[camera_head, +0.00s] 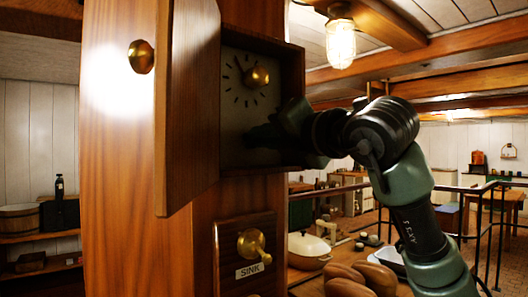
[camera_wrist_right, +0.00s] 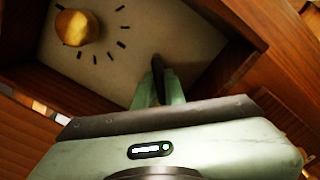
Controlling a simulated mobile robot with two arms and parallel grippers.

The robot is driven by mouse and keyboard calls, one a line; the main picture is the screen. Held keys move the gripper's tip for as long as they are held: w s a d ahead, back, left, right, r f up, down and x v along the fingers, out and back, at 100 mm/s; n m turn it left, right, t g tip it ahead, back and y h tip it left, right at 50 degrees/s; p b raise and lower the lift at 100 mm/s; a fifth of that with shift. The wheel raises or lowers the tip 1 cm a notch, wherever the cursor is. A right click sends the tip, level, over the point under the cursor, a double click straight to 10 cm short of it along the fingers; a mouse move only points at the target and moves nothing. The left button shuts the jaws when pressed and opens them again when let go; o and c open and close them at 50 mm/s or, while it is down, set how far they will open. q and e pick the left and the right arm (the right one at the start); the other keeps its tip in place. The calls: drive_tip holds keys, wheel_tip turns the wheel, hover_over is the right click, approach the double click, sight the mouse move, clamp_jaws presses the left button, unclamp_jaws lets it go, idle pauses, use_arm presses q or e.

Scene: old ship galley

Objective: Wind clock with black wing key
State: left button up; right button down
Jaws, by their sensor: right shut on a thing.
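The wooden clock case (camera_head: 292,60) is mounted on a post, with its door (camera_head: 188,110) swung open to the left. Inside is the pale clock face (camera_head: 232,112) with black marks, a dark hand and a round brass knob (camera_head: 256,77). The face (camera_wrist_right: 115,75) and brass knob (camera_wrist_right: 76,27) also show in the right wrist view. My right gripper (camera_head: 262,138) reaches into the case at the lower part of the face. In the wrist view its fingers (camera_wrist_right: 158,88) are shut on a dark piece, seemingly the black wing key (camera_wrist_right: 157,66). Whether the key is seated in the face I cannot tell.
A brass knob (camera_head: 141,57) stands out left of the door edge. Below the case is a brass fitting (camera_head: 251,243) on a plate labelled SINK. Bread loaves (camera_head: 362,279) and a lidded pot (camera_head: 308,250) sit on the counter at lower right.

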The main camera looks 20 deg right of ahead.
drive_tip(key=m+b, duration=0.1)
drive_tip(key=m, duration=0.1)
drive_tip(key=m+b, duration=0.1)
drive_tip(key=m, duration=0.1)
drive_tip(key=shift+f+b, duration=0.3)
drive_tip(key=m+b, duration=0.1)
drive_tip(key=m, duration=0.2)
drive_tip(key=shift+r, duration=0.2)
drive_tip(key=shift+m+b, duration=0.4)
drive_tip(key=shift+m, duration=1)
drive_tip(key=c, duration=1.5)
unclamp_jaws()
